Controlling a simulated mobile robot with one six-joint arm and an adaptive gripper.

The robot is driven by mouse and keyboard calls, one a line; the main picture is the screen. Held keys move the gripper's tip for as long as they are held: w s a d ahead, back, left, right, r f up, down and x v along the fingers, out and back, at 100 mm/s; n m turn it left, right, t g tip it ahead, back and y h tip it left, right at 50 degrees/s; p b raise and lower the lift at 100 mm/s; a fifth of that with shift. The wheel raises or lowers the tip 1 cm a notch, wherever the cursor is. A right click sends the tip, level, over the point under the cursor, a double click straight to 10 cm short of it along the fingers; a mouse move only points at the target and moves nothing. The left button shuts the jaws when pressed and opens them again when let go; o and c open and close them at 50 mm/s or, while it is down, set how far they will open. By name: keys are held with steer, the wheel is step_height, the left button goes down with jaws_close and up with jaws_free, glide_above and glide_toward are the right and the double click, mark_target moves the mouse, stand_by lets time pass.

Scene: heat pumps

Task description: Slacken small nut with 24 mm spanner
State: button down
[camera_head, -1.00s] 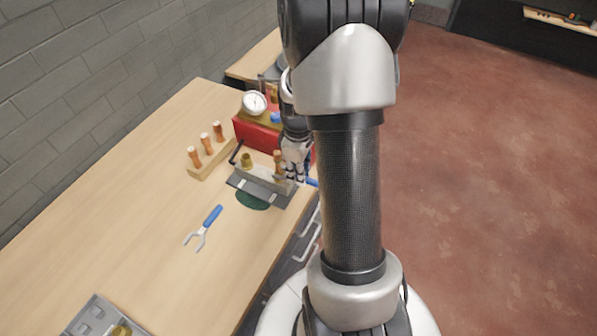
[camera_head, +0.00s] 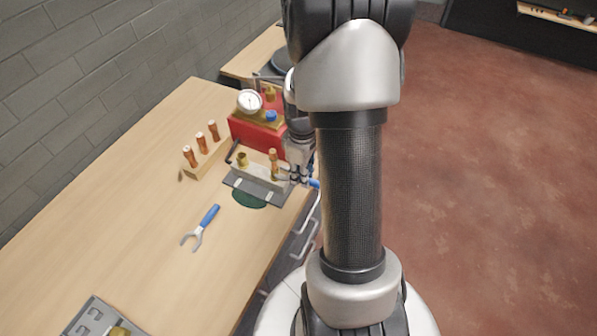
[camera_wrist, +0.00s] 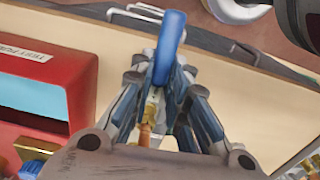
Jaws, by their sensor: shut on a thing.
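My gripper (camera_head: 300,174) is shut on a blue-handled spanner (camera_head: 314,183) at the right side of the vise-like fixture (camera_head: 258,188). In the wrist view the blue handle (camera_wrist: 170,48) stands between my fingers. A copper tube with a brass fitting (camera_head: 274,164) stands on the fixture just left of my gripper. In the wrist view a brass nut (camera_wrist: 151,106) and copper (camera_wrist: 145,134) show between my fingers. The spanner's jaw is mostly hidden, so I cannot tell whether it is around the nut. A larger brass fitting (camera_head: 242,160) stands further left. No size marks are readable.
A second blue-handled spanner (camera_head: 202,227) lies free on the bench (camera_head: 150,215). A wooden block (camera_head: 206,162) holds copper pieces. A red box (camera_head: 254,133) with a gauge (camera_head: 249,101) stands behind the fixture. A grey tray (camera_head: 85,318) is at the near edge.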

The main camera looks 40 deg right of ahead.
steer(key=shift+s+d, duration=0.25)
steer(key=shift+s, duration=0.35)
steer(key=shift+s+d, duration=0.25)
steer(key=shift+s, duration=0.3)
steer(key=shift+r, duration=0.15)
step_height(320, 180, up, 11)
steer(key=p, duration=0.9)
steer(key=shift+r, duration=0.15)
